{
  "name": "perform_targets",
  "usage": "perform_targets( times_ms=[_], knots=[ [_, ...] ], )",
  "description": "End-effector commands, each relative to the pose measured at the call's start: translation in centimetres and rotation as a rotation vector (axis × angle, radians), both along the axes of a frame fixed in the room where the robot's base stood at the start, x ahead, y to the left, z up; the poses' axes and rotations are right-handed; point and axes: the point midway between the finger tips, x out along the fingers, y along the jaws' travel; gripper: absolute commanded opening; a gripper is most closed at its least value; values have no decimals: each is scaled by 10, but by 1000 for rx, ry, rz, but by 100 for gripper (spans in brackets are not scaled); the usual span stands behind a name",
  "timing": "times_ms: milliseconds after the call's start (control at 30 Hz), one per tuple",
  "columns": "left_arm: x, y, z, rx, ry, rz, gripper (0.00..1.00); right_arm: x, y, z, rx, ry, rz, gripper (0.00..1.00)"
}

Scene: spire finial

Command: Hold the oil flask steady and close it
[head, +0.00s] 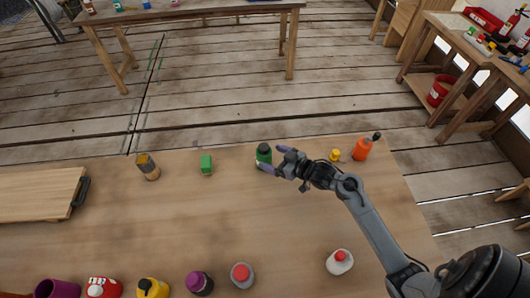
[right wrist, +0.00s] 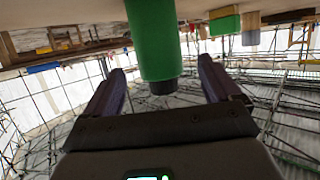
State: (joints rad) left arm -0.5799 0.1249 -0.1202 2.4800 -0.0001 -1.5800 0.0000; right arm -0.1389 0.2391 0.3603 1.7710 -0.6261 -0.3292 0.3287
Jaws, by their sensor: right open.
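A green flask (head: 263,155) with a dark top stands upright at the far middle of the table. I cannot tell for sure that it is the oil flask. My right gripper (head: 273,159) is open beside it, reaching in from the right. In the upside-down right wrist view the green flask (right wrist: 153,40) hangs from the top of the picture, between the two purple fingers (right wrist: 163,88); a gap shows on each side. Its narrow dark end points down there; I cannot tell whether that is a cap or a bare neck. My left gripper is not in view.
A green block (head: 206,165) and a brown cylinder (head: 147,167) stand to the left, a yellow piece (head: 335,155) and an orange bottle (head: 361,150) to the right. Several containers line the near edge, including a red-capped white bottle (head: 340,263). A wooden board (head: 40,193) lies left. The table's middle is clear.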

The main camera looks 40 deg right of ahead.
Motion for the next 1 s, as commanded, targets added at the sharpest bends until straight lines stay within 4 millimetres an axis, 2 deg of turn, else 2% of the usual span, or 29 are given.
perform_targets(
  times_ms=[33, 200, 367, 1000],
  knots=[
    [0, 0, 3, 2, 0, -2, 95, -9, -2, 4, -3, 2, 0, 90],
    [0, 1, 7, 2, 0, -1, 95, -32, -7, 12, -3, 1, -1, 90],
    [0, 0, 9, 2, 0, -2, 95, -45, -9, 17, 0, 1, 0, 90],
    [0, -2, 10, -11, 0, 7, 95, -49, -10, 19, 0, 0, -1, 90]
  ],
)
